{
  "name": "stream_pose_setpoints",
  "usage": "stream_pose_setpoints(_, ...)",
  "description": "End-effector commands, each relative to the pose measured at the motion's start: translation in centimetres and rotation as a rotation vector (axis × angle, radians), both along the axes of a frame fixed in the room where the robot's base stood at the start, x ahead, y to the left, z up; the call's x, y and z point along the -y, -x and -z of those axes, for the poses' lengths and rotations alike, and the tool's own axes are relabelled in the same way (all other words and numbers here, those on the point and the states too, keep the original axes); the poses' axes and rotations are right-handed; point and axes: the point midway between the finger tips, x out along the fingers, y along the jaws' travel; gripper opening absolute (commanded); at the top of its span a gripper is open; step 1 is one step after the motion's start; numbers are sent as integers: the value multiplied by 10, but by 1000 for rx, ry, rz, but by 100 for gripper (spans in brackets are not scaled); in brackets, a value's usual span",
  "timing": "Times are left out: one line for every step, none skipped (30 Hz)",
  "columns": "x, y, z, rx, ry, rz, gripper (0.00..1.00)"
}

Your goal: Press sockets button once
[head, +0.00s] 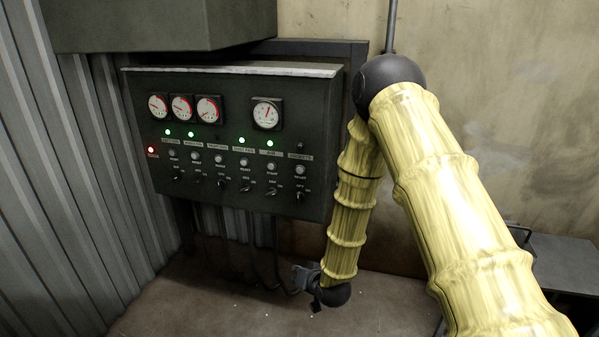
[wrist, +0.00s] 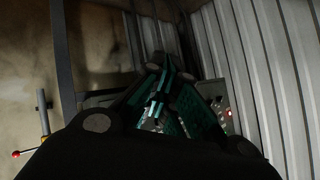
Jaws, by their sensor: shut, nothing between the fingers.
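The dark control panel (head: 230,110) hangs at the left centre of the head view. The sockets column is its rightmost one, with a small label (head: 300,156), a round pale sockets button (head: 300,169) below it and a dark switch (head: 300,197) lower down. The lamp above that label looks unlit. My gripper (head: 307,278) is low in front of the panel, below and apart from the sockets button. In the wrist view my gripper (wrist: 157,98) has its fingers together and empty. Part of the panel shows behind it there, but the button cannot be made out.
Other columns hold similar buttons and switches, close beside the sockets one. Several green lamps (head: 191,135) and a red lamp (head: 151,150) are lit. A corrugated wall (head: 60,200) stands left. A dark box (head: 160,25) overhangs the panel. Cables hang below it.

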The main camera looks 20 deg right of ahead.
Motion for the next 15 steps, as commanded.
stream_pose_setpoints(2, -20, -21, 48, -19, 9, 0)
stream_pose_setpoints(3, -31, -32, 77, -31, 12, 0)
stream_pose_setpoints(4, -45, -49, 116, -48, 17, 0)
stream_pose_setpoints(5, -55, -60, 142, -60, 22, 0)
stream_pose_setpoints(6, -66, -73, 170, -73, 24, 0)
stream_pose_setpoints(7, -78, -89, 205, -89, 26, 0)
stream_pose_setpoints(8, -86, -101, 231, -101, 29, 0)
stream_pose_setpoints(9, -95, -113, 256, -112, 32, 0)
stream_pose_setpoints(10, -104, -128, 285, -126, 34, 0)
stream_pose_setpoints(11, -111, -138, 307, -137, 35, 0)
stream_pose_setpoints(12, -117, -148, 328, -147, 36, 0)
stream_pose_setpoints(14, -124, -160, 351, -158, 37, 0)
stream_pose_setpoints(14, -128, -168, 366, -165, 38, 0)
stream_pose_setpoints(15, -132, -175, 380, -172, 39, 0)
stream_pose_setpoints(16, -137, -183, 396, -180, 39, 0)
